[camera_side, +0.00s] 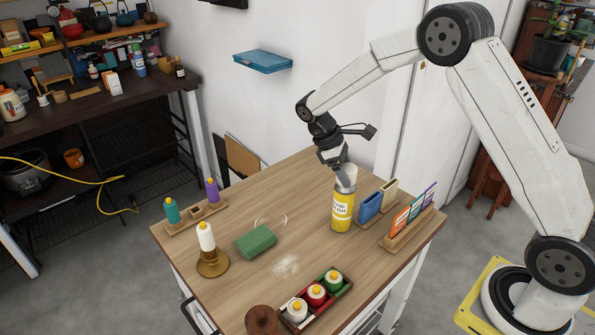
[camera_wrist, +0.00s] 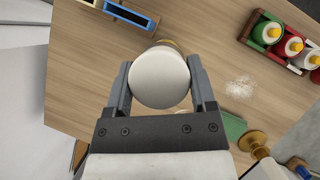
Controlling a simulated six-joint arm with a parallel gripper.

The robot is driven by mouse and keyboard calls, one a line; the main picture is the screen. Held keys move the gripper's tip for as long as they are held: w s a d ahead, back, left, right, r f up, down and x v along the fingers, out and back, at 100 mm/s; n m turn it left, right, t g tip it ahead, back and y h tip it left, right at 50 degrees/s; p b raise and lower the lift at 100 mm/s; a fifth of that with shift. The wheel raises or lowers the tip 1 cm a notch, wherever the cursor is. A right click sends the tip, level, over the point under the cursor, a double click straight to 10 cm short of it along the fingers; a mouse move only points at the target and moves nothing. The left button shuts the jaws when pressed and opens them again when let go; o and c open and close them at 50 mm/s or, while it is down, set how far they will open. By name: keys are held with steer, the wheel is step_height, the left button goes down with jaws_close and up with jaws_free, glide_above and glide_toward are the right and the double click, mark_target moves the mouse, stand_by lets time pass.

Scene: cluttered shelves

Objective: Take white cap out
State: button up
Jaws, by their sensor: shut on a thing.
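A yellow can (camera_side: 342,212) with a white label stands upright near the back right of the wooden table. The white cap (camera_side: 347,181) is at its top, and in the wrist view it is a round white disc (camera_wrist: 160,80). My gripper (camera_side: 341,172) comes down from above, with a finger on each side of the cap in the wrist view (camera_wrist: 159,66). It is shut on the cap. The cap appears at the can's mouth; whether it is still seated cannot be told. The can is mostly hidden beneath the cap in the wrist view.
Right of the can are a blue holder (camera_side: 369,207) and a wooden rack of colored cards (camera_side: 408,220). A green block (camera_side: 256,241), white powder (camera_side: 286,264), a candle on a brass holder (camera_side: 212,264) and a tray of several bottles (camera_side: 343,290) stand farther left and front.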

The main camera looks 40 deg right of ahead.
steer(key=shift+r, duration=0.4)
steer(key=shift+r, duration=3.1)
steer(key=shift+r, duration=0.15)
